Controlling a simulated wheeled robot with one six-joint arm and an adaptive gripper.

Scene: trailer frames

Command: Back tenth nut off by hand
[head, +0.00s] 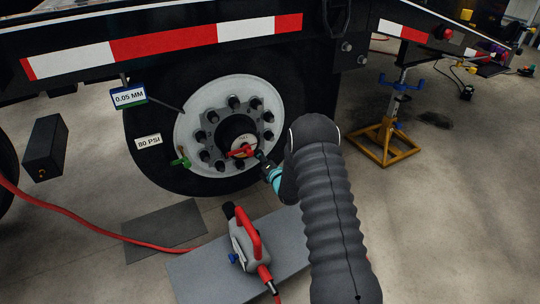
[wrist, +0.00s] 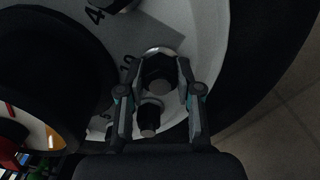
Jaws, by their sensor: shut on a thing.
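The white wheel (head: 190,128) carries a ring of dark nuts around a black hub. My gripper (head: 262,158) is at the lower right of that ring, partly hidden by my arm. In the wrist view my gripper (wrist: 158,75) has one finger on each side of a dark hex nut (wrist: 159,72), shut on it. A pale ring shows behind this nut, and a partly covered number, apparently 10, is printed to its left. A second dark cylinder (wrist: 150,117) with a paler end lies nearer the palm, between the fingers.
A red-handled tool (head: 250,240) rests on a grey mat (head: 195,270). A red item (head: 241,152) is at the hub and a green clip (head: 181,160) at the wheel's lower left. A yellow jack stand (head: 388,135) stands right. A red hose (head: 80,218) crosses the floor left.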

